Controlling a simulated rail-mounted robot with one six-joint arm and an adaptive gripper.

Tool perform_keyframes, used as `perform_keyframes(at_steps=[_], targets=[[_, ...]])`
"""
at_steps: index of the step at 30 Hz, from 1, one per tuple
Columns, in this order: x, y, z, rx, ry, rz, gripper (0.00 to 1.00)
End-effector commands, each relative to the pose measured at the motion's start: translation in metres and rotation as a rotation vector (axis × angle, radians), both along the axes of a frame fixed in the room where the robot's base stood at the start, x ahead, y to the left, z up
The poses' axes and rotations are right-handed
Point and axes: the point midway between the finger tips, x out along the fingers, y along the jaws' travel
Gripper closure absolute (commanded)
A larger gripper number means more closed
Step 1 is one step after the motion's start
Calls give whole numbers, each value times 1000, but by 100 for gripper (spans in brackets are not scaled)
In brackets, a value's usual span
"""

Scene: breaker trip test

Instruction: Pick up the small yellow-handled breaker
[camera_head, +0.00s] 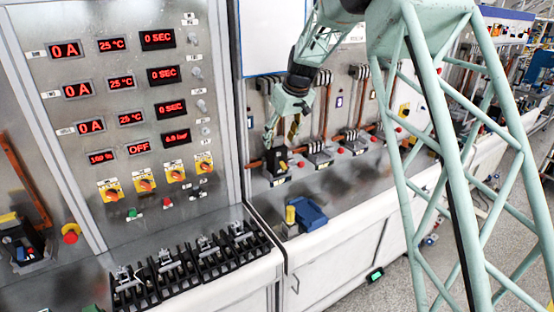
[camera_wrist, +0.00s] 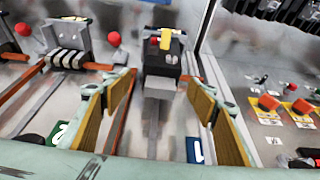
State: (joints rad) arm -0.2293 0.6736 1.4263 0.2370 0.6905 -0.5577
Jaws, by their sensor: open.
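A small black breaker with a yellow handle (camera_wrist: 165,58) stands upright at a station on the bench, ahead of my gripper. It also shows in the head view (camera_head: 276,163), just below my gripper. My gripper (camera_wrist: 160,92) is open, with tan finger pads on either side of the line to the breaker. In the wrist view the breaker shows beyond the fingertips, roughly centred between them, with nothing held. In the head view my gripper (camera_head: 282,131) hangs above the breaker; the exact gap is hard to tell.
Copper bars and red knobs flank the breaker. A similar grey-and-black unit (camera_wrist: 68,42) stands to its left in the wrist view. A blue device (camera_head: 306,214) with a yellow cylinder (camera_head: 290,214) sits nearer the bench edge. A display panel (camera_head: 125,75) and black breaker row (camera_head: 190,268) lie left.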

Motion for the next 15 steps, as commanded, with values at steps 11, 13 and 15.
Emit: perform_keyframes(at_steps=[11,13,15], targets=[[10,9,-29,-1,1,0,47],[12,11,-35,0,2,0,47],[13,11,-39,0,2,0,47]])
